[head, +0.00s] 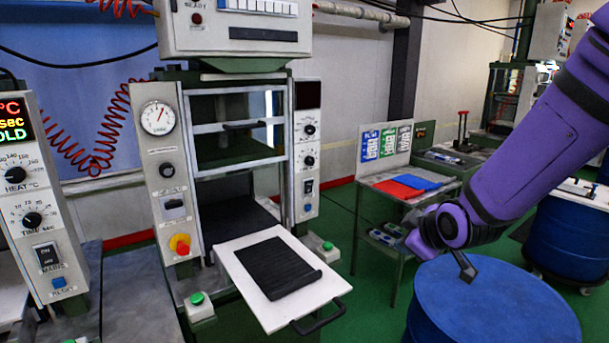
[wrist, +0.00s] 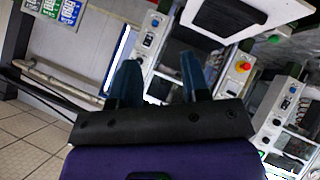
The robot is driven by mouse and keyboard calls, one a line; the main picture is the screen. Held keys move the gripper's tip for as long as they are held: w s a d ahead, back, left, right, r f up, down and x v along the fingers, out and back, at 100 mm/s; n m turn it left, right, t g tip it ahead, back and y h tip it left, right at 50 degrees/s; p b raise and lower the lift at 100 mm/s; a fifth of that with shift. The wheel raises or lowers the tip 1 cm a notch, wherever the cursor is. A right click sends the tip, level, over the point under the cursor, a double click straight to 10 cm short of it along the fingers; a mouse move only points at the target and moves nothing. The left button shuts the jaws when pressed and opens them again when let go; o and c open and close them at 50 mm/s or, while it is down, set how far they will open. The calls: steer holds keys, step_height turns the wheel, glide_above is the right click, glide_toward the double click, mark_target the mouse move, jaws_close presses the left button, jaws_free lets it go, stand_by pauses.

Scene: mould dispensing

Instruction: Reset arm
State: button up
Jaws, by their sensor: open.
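My purple arm comes in from the upper right of the head view, bent at a joint above the blue drum. A small dark end part (head: 464,268) shows below that joint; the rest of the arm's end is hard to make out. In the wrist view my gripper (wrist: 160,82) has its two blue fingers apart, with nothing between them. It points toward the machines and touches nothing that I can see.
A moulding press (head: 222,127) stands at centre, its white tray (head: 330,315) pulled out with a black sheet (head: 267,268) on it. A blue drum (head: 490,310) stands below my arm. A side table (head: 367,178) holds red and blue sheets. Green floor is clear between press and drum.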

steer(key=s+d+r+m+g, duration=0.1)
steer(key=s+d+r+m, duration=0.1)
steer(key=s+r, duration=0.3)
steer(key=s+d+r+m+g+h, duration=0.1)
steer(key=s+d+r+m+g, duration=0.1)
steer(key=s, duration=0.9)
steer(key=s+d+r+m+g+h, duration=0.1)
steer(key=s+d+r+m, duration=0.3)
steer(key=s, duration=0.5)
step_height(320, 180, up, 4)
steer(key=m, duration=0.2)
steer(key=shift+d+f+m+g, duration=0.15)
steer(key=shift+m+g, duration=0.15)
